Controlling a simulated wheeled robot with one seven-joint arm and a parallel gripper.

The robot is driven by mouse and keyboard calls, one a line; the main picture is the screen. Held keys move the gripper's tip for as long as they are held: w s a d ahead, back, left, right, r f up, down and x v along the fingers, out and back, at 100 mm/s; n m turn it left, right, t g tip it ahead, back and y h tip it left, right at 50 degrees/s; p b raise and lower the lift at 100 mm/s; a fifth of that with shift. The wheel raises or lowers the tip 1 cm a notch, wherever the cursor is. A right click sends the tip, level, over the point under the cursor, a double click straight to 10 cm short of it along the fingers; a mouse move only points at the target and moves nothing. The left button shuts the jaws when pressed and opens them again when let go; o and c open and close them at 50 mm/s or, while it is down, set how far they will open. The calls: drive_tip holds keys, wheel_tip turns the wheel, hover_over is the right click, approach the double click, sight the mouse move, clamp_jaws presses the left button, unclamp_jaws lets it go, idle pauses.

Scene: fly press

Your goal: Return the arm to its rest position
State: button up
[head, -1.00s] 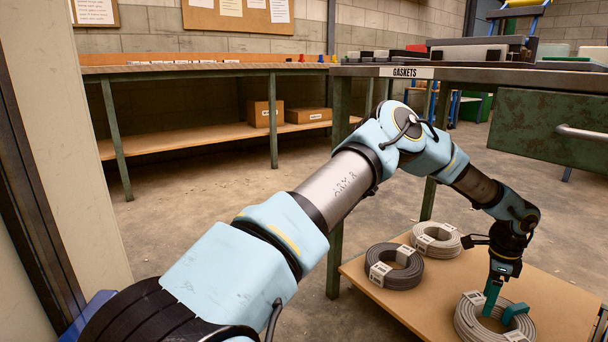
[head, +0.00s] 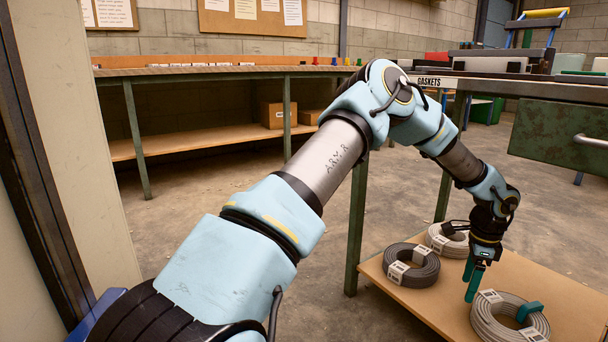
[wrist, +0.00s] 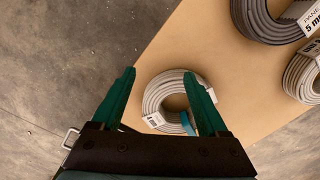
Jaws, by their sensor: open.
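My gripper (head: 470,284) hangs from my bent arm over the low shelf, just left of and above a light grey cable coil (head: 486,321). Its teal fingers are apart and empty. In the wrist view the fingers of my gripper (wrist: 159,76) stand wide, with the coil (wrist: 153,97) lying below, between them in the picture. A teal piece (head: 529,311) sits at the coil's right side; it also shows in the wrist view (wrist: 187,123).
The wooden shelf (head: 430,303) also bears a dark coil (head: 414,274) and another light coil (head: 441,246). A workbench (head: 225,73) stands behind. Bare floor lies between.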

drive_tip(key=w+a+r+n+p, duration=0.25)
drive_tip(key=a+r+n, duration=0.35)
drive_tip(key=a, duration=0.7)
drive_tip(key=w+a+r+n+p, duration=0.25)
drive_tip(key=a+r, duration=0.55)
drive_tip(key=a, duration=0.4)
drive_tip(key=s+a+r+n+p, duration=0.2)
drive_tip(key=s+a+r+n, duration=0.15)
drive_tip(key=a, duration=0.35)
drive_tip(key=s+a+r+n+t+p, duration=0.1)
drive_tip(key=s+a+r+n, duration=0.2)
drive_tip(key=a+n, duration=0.35)
drive_tip(key=s+a+r+n+p, duration=0.2)
drive_tip(key=s+a+r+n, duration=0.15)
drive_tip(key=a, duration=0.45)
wheel_tip(320, 180, up, 38)
drive_tip(key=p, duration=3.7)
drive_tip(key=shift+s+a, duration=0.2)
